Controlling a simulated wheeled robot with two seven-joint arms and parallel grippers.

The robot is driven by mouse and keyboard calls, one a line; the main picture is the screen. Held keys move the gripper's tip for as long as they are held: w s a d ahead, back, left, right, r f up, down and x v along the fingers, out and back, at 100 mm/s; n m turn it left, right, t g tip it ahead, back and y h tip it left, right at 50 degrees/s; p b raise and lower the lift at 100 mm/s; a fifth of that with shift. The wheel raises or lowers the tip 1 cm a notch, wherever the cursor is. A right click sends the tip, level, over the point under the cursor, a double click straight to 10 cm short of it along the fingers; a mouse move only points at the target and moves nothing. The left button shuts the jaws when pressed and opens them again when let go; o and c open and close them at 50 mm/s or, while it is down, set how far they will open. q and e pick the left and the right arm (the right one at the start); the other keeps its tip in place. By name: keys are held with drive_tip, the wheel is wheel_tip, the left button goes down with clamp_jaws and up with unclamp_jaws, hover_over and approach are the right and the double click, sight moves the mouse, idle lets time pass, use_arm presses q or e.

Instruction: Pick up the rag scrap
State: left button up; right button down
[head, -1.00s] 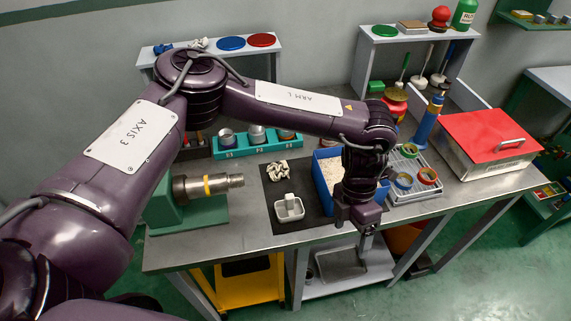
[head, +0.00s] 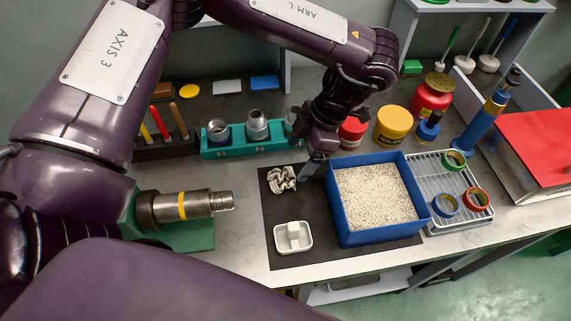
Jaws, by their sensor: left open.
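The rag scrap (head: 282,179) is a crumpled off-white cloth. It lies on the black mat (head: 283,220) near its back left part, behind a small white dish. My left gripper (head: 308,172) hangs down just to the right of the rag, close to the left wall of the blue box. It is open and holds nothing that I can see; its fingers are dark and partly hidden by the wrist. I cannot tell how high the fingertips are above the mat. My right gripper is not in view.
A blue box of pale granules (head: 337,212) stands right of the rag. The white dish (head: 292,238) holds a white block. A teal rack (head: 248,148) with metal fittings is behind. A wire tray (head: 432,180) holds several rings.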

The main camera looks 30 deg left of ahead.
sight(290, 175)
use_arm(q)
drive_tip(key=shift+a+f, duration=0.2)
drive_tip(key=shift+f, duration=0.25)
drive_tip(key=x, duration=0.3)
drive_tip(key=shift+s+d+f+p, duration=0.2)
drive_tip(key=shift+s+d+p, duration=0.05)
drive_tip(key=shift+s+p, duration=0.05)
drive_tip(key=f, duration=0.1)
drive_tip(key=a+f, duration=0.1)
drive_tip(key=f, duration=0.1)
drive_tip(key=shift+f, duration=0.15)
drive_tip(key=shift+s, duration=0.1)
drive_tip(key=c, duration=1.1)
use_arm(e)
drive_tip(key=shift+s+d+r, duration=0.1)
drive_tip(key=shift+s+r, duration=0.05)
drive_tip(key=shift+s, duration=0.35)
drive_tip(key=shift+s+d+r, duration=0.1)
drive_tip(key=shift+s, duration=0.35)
